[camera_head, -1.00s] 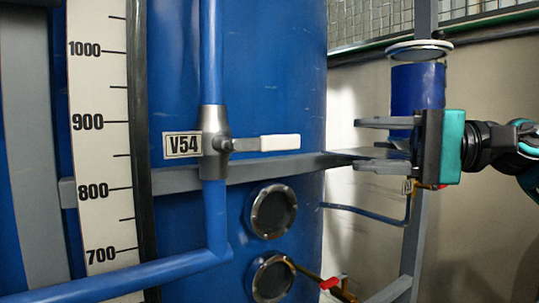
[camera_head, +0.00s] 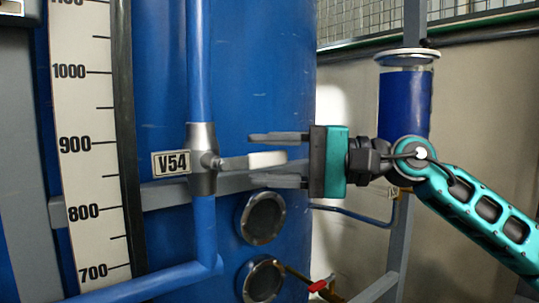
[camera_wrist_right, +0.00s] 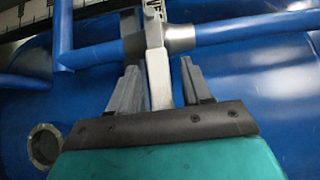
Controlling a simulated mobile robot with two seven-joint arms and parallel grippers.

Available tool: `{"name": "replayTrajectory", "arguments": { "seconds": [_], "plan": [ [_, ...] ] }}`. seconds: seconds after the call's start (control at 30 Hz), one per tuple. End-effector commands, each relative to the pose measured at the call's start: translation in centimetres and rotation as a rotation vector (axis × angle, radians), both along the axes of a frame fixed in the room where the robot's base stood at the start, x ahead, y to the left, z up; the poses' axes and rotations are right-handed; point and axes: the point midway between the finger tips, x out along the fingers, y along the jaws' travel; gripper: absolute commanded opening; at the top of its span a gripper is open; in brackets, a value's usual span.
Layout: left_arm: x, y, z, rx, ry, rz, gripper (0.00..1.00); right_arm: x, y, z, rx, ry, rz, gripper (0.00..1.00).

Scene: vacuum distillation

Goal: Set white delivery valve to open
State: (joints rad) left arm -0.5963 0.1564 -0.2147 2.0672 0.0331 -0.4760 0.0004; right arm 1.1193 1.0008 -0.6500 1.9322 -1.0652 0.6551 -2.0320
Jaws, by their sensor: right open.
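The white delivery valve handle (camera_head: 254,160) points right, across the vertical blue pipe, from the grey valve body (camera_head: 202,160) beside the V54 label (camera_head: 171,163). My right gripper (camera_head: 276,160) is open at the handle's free end, with one finger above it and one below in the head view. In the right wrist view, the handle (camera_wrist_right: 159,78) lies between the two open fingers of my right gripper (camera_wrist_right: 160,82), with gaps on both sides. My left gripper is not in view.
A large blue tank (camera_head: 160,90) stands behind the valve. A white level scale (camera_head: 85,120) is at the left. Round sight ports (camera_head: 263,218) sit below the handle. A grey horizontal bar (camera_head: 120,194) runs behind the pipe. A red-handled valve (camera_head: 318,286) is lower right.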

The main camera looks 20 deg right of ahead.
Motion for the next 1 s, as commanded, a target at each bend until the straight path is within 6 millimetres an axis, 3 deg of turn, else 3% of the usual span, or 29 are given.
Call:
{"name": "replayTrajectory", "arguments": {
  "seconds": [0.2,0.7,1.0],
  "plan": [
    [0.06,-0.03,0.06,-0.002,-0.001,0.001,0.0,0.01,0.0,0.0,0.0,0.0,0.0,0.48],
    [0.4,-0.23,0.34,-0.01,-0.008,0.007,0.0,-0.01,-0.02,0.0,0.0,0.0,0.0,0.0],
    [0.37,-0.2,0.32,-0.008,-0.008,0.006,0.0,-0.01,-0.03,0.0,0.0,0.0,0.0,0.0]
  ]
}}
